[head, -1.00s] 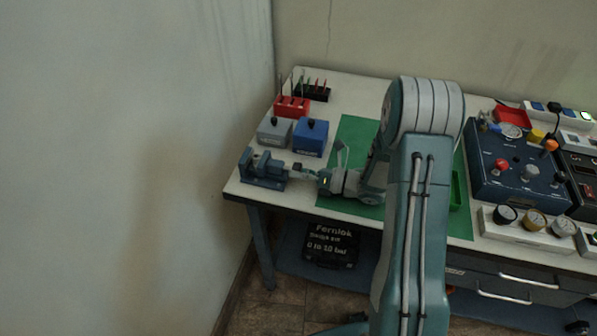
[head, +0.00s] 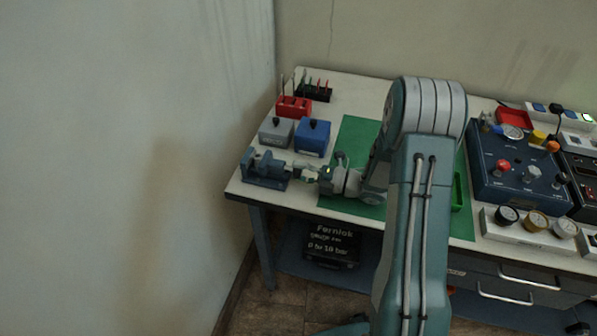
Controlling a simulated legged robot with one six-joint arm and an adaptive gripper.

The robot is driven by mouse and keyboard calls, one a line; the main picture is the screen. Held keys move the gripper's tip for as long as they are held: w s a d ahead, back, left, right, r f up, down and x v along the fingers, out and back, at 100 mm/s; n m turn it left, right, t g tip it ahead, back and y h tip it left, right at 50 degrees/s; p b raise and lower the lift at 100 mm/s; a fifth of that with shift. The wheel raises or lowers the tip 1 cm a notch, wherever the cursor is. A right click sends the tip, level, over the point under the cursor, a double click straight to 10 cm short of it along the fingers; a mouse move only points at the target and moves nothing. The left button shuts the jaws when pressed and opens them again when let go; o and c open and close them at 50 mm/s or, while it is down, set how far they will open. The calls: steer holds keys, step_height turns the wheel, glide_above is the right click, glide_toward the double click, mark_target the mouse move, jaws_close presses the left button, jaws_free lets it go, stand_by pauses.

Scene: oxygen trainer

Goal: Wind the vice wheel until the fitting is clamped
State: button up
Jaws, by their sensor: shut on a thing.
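The blue vice (head: 264,168) stands at the left front corner of the bench. My gripper (head: 308,173) is at the right side of the vice, at the end of my arm, which reaches in from the right. It is shut on the vice wheel, which is mostly hidden by the fingers and very small here. The fitting cannot be made out between the vice jaws, so I cannot tell how tightly it is held.
Behind the vice stand a grey box (head: 276,132) and a blue box (head: 312,137), with a red tool rack (head: 293,106) farther back. A green mat (head: 356,132) lies under my arm. A dark blue gauge panel (head: 518,176) stands at the right.

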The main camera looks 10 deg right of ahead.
steer(key=shift+w+d+f+m, duration=0.1)
steer(key=shift+d+m, duration=0.1)
steer(key=shift+m, duration=1)
steer(key=o, duration=1.1)
steer(key=shift+d+f, duration=0.1)
steer(key=shift+o, duration=0.2)
steer(key=shift+d, duration=0.1)
steer(key=shift+s+d, duration=0.1)
steer(key=shift+s, duration=0.15)
steer(key=v, duration=0.7)
steer(key=shift+w+d, duration=0.1)
steer(key=shift+d, duration=0.1)
steer(key=shift+a, duration=0.1)
steer(key=shift+a, duration=0.1)
